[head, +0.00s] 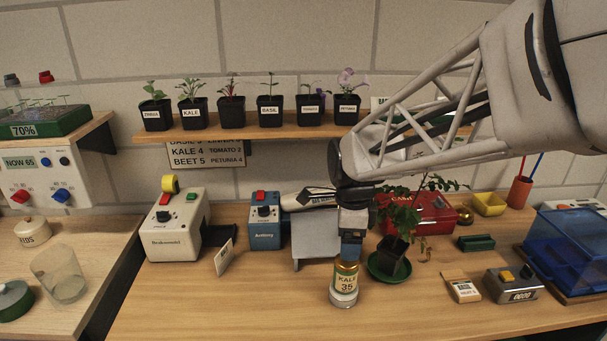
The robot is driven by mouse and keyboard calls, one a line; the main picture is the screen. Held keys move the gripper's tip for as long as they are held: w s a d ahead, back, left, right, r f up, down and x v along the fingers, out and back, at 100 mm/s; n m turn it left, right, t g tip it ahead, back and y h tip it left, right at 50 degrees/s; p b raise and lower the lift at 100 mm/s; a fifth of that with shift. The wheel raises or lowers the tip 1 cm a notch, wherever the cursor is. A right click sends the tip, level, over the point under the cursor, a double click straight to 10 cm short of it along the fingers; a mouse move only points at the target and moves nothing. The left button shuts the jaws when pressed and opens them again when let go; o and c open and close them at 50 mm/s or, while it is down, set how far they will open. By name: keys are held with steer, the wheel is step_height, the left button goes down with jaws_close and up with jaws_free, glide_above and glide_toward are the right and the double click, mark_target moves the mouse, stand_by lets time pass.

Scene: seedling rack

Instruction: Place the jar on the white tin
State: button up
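A small jar (346,284) with a gold top and a pale label reading "KALE 35" stands upright near the front middle of the table. A round whitish piece (343,299) shows directly under it; I cannot tell whether this is a white tin or the jar's own base. My gripper (349,260) points down right at the jar's top. Its fingertips are too small and overlapped to show whether they grip the jar. A pale lidded tin (33,231) with dark lettering stands on the left bench.
A potted plant on a green saucer (388,274) stands close right of the jar. A label reader (513,285) and blue bin (570,252) are further right. A grey-white box (177,226) and blue box (264,227) stand behind left. The table's front left is clear.

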steer(key=shift+r, duration=1.05)
steer(key=shift+s, duration=0.1)
steer(key=shift+s+d+r+n, duration=0.2)
steer(key=shift+s+n, duration=0.25)
steer(key=shift+n, duration=0.05)
steer(key=s+d+r+n+t, duration=0.1)
steer(key=s+d+n, duration=0.1)
steer(key=s+n, duration=0.7)
steer(key=s+d+n+t, duration=0.1)
steer(key=s+d+n, duration=0.1)
steer(key=s+n, duration=0.7)
steer(key=shift+d+r+n+t, duration=0.3)
steer(key=shift+r, duration=0.05)
steer(key=shift+s, duration=0.1)
